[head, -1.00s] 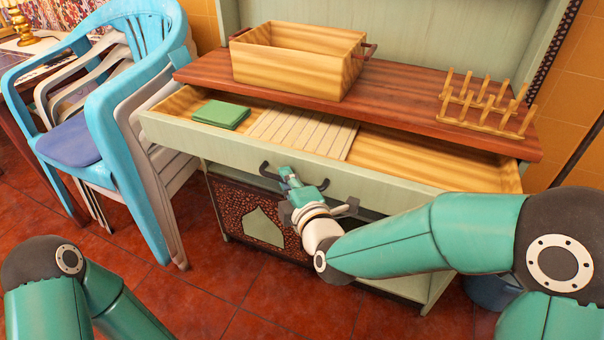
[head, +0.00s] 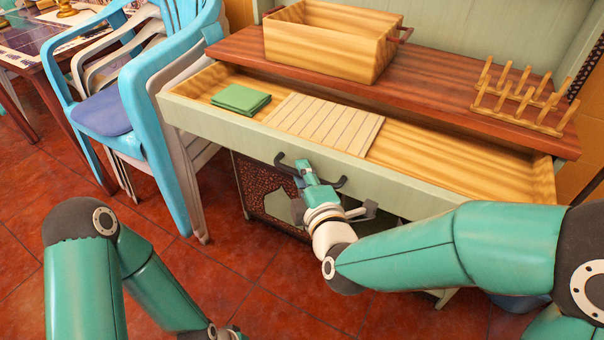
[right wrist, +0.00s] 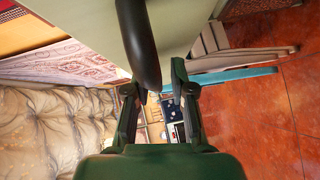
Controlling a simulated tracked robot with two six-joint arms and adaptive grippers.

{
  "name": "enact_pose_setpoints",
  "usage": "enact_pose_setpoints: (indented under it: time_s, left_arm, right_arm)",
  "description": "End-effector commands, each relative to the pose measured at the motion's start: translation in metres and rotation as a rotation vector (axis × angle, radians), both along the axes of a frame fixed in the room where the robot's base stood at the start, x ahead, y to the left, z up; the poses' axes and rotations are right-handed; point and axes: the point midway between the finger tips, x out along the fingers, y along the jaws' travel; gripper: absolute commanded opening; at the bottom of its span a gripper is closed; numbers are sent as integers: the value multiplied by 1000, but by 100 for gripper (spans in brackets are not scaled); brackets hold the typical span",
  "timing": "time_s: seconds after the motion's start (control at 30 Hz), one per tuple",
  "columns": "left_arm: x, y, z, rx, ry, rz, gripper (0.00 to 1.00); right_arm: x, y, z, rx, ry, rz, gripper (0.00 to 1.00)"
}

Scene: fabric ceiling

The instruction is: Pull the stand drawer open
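The stand drawer (head: 225,128) is partly open, its pale green front standing out from under the red-brown top. Its dark curved handle (head: 283,161) is on the front's middle and also shows in the right wrist view (right wrist: 141,42). My right gripper (head: 306,172) is at the handle and hides part of it. In the right wrist view the fingers (right wrist: 156,92) are apart, with the handle between them and a gap at the right finger. Whether they touch it is unclear.
The drawer holds a green folded cloth (head: 241,99) and a slatted mat (head: 325,123). A wooden box (head: 330,45) and a peg rack (head: 520,105) stand on the top. Stacked chairs (head: 145,85) are close to the drawer's left end. Red tiled floor is clear in front.

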Motion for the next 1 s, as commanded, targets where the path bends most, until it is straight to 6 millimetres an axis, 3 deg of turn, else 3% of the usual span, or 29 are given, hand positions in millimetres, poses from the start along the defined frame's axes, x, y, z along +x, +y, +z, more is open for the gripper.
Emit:
enact_pose_setpoints:
  time_s: [0.27, 0.7, 1.0]
  left_arm:
    - [0, 0, 1, 0, 0, 0, 37]
    - [0, 0, 1, 0, 0, 0, 37]
    - [0, 0, 0, 0, 0, 0, 37]
  right_arm:
    - [-11, -2, 4, 2, -5, 3, 24]
    - [-67, -19, 10, 0, 0, 2, 24]
    - [-70, -21, 10, 0, 0, 2, 24]
